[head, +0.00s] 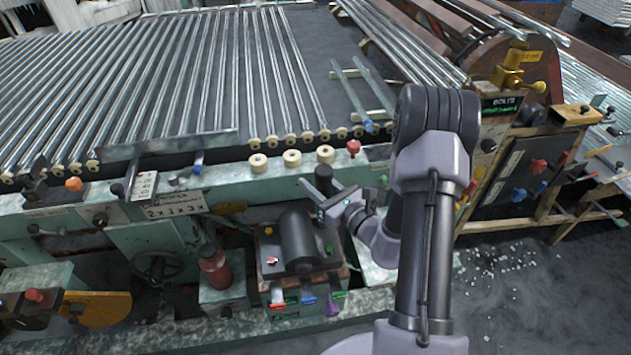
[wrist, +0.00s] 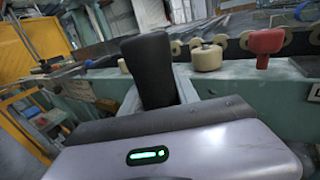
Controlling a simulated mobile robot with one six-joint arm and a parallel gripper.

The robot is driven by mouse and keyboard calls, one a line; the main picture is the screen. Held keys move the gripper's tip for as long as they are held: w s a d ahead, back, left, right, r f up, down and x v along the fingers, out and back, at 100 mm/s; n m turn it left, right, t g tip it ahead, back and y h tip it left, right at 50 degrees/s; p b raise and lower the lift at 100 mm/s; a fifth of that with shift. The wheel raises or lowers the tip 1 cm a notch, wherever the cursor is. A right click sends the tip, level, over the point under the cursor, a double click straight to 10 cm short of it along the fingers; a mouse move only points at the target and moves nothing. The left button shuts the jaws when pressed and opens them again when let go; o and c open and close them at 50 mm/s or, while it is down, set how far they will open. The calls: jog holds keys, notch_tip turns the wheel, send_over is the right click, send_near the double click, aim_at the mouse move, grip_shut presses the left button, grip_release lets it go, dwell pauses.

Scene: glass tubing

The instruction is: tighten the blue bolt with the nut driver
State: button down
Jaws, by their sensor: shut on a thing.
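My gripper (head: 328,200) is over the front of the green bench, shut on a black handle (head: 323,178) that looks like the nut driver. In the wrist view the handle (wrist: 152,72) stands nearly upright beyond the gripper's grey body; its lower part and the fingertips are hidden. A blue bolt-like knob (head: 197,169) is on the bench rail left of the gripper. I cannot tell which is the task's bolt.
Cream rollers (head: 292,158) and a red knob (head: 353,147) stand on the rail just beyond the gripper; the red knob is also in the wrist view (wrist: 265,45). A black motor (head: 298,240) lies below left. Long glass tubes (head: 200,75) cover the table behind.

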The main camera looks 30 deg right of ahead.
notch_tip(320, 180, up, 7)
jog(key=p, duration=0.5)
jog(key=shift+r+p, duration=0.2)
jog(key=shift+p, duration=0.2)
